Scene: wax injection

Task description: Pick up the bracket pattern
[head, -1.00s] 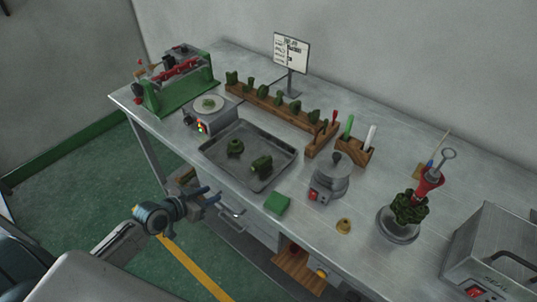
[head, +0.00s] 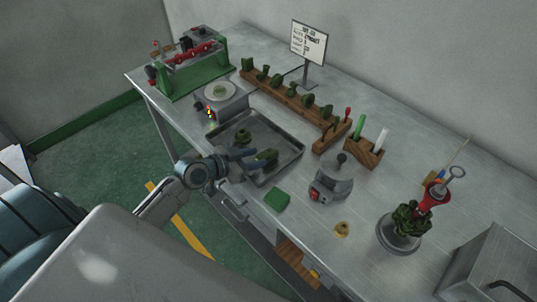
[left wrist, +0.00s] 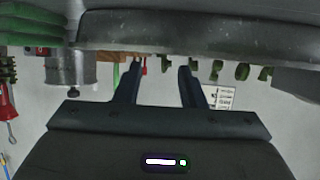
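Two dark green wax patterns lie in the metal tray (head: 292,163): one with a rounded outline (head: 242,136) at the back left and a blockier one (head: 266,157) towards the right. I cannot tell for sure which is the bracket pattern. My left gripper (head: 243,156) shows over the tray's front left edge, its fingers pointing towards the blocky pattern. In the left wrist view the two fingers (left wrist: 158,80) are apart with nothing between them. No pattern in the tray can be made out in that view. My right gripper is not in view.
Behind the tray is a wooden rack (head: 290,97) of several green patterns. A round-plated device (head: 222,95) stands left, a grey pot (head: 331,178) right. A green block (head: 277,200) lies near the front edge. A sign (head: 309,42) stands at the back.

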